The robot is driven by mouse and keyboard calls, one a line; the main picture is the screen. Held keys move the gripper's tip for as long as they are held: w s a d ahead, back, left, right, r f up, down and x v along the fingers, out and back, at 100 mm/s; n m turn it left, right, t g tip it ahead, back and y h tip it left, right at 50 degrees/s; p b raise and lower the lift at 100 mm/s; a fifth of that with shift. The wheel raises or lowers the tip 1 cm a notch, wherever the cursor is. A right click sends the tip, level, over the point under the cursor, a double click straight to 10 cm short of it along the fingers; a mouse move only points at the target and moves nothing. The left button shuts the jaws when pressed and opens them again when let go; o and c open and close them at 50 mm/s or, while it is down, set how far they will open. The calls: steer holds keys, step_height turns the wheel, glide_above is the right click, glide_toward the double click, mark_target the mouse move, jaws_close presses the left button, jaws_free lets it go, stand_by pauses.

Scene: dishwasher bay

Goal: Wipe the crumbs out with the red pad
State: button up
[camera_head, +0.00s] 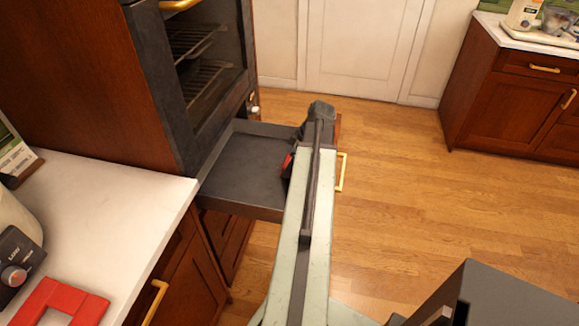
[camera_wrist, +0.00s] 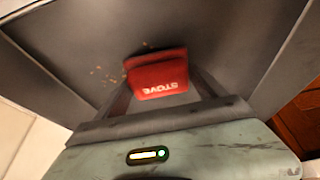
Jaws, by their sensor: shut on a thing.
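The red pad (camera_wrist: 158,75), marked "STOVE", sits between the two fingers of my gripper (camera_wrist: 160,90), which is shut on it. In the wrist view both are over the dark grey floor of the open drawer (camera_wrist: 235,30). Tan crumbs (camera_wrist: 112,77) lie on that floor just left of the pad, with a few close to its upper left edge. In the head view the drawer (camera_head: 245,175) is pulled out below the oven, and a sliver of the red pad (camera_head: 287,163) shows beside my arm at its right side. My arm hides most of the gripper there. I cannot tell whether the pad touches the floor.
The oven (camera_head: 205,75) with wire racks stands above and left of the drawer. A white counter (camera_head: 110,215) holds a red square frame (camera_head: 62,302) and an appliance with a knob (camera_head: 14,275). Wooden floor (camera_head: 430,200) to the right is clear up to the far cabinets.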

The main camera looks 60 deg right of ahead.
steer(key=shift+w+d, duration=0.6)
steer(key=shift+d, duration=1.3)
steer(key=shift+w+d, duration=0.6)
steer(key=shift+d, duration=1.3)
steer(key=shift+w+d, duration=0.6)
steer(key=shift+d, duration=1.3)
steer(key=shift+w+a, duration=0.2)
steer(key=shift+w, duration=0.6)
steer(key=shift+s+a, duration=0.3)
steer(key=shift+a, duration=0.55)
steer(key=shift+s+a, duration=0.3)
steer(key=shift+a, duration=0.55)
steer(key=shift+s+a+f, duration=0.1)
steer(key=shift+s+a, duration=0.4)
steer(key=shift+a, duration=1.15)
steer(key=shift+s+a, duration=0.55)
steer(key=shift+a, duration=1.05)
steer(key=shift+s+a+f, duration=0.1)
steer(key=shift+s+a, duration=0.4)
steer(key=shift+a, duration=1.15)
steer(key=shift+w+a+r, duration=0.1)
steer(key=shift+w+a, duration=0.1)
steer(key=shift+w, duration=0.55)
steer(key=shift+w+d+b, duration=0.15)
steer(key=shift+w+d, duration=0.1)
steer(key=shift+d, duration=0.6)
steer(key=shift+w+d+b, duration=0.15)
steer(key=shift+w+d, duration=0.1)
steer(key=shift+d, duration=0.6)
